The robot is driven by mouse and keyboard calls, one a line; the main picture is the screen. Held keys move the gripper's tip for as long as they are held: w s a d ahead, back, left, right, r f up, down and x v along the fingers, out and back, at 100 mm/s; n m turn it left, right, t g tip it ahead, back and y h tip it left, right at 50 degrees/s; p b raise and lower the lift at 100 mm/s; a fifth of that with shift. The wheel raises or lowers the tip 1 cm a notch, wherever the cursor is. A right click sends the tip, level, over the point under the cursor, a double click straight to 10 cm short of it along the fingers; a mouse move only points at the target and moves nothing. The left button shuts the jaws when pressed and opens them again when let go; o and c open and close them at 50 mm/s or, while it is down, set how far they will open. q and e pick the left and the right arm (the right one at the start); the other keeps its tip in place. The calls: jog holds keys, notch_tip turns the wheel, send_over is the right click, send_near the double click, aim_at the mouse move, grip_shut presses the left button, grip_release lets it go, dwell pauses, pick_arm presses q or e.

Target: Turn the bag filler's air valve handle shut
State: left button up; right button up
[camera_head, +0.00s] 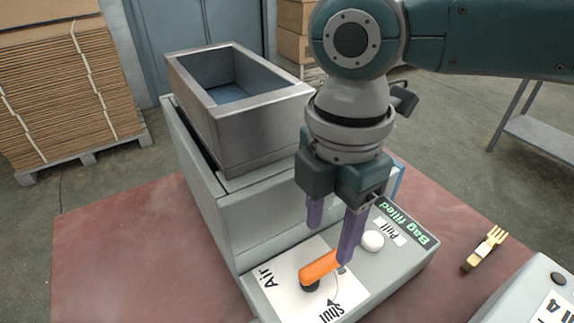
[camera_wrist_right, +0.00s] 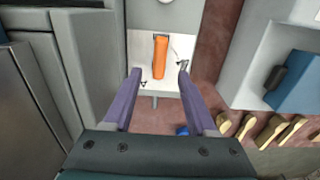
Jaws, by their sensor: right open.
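The bag filler (camera_head: 290,230) is a grey machine with a metal hopper on top. Its orange air valve handle (camera_head: 320,267) lies on a white plate marked "Air" and "Shut", with a curved arrow beside it. My right gripper (camera_head: 332,240) has purple fingers and hangs just over the panel, pointing down at the handle. In the right wrist view the orange handle (camera_wrist_right: 160,57) shows between the two fingertips (camera_wrist_right: 159,72), with a gap on each side. The gripper is open and empty. Whether the fingertips reach down to the handle's height is unclear. My left gripper is out of view.
A white knob (camera_head: 372,240) marked "Pull" and a "Bag filled" sign (camera_head: 409,222) are close by on the panel. A wooden fork (camera_head: 485,248) lies on the red table (camera_head: 120,240). Another grey machine (camera_head: 540,290) stands at the right. The hopper (camera_head: 240,130) rises behind the gripper.

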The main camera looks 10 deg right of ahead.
aim_at(324, 262)
notch_tip(324, 262, down, 6)
jog(key=shift+f+b, duration=0.1)
jog(key=shift+b, duration=0.35)
grip_shut()
dwell(0.4)
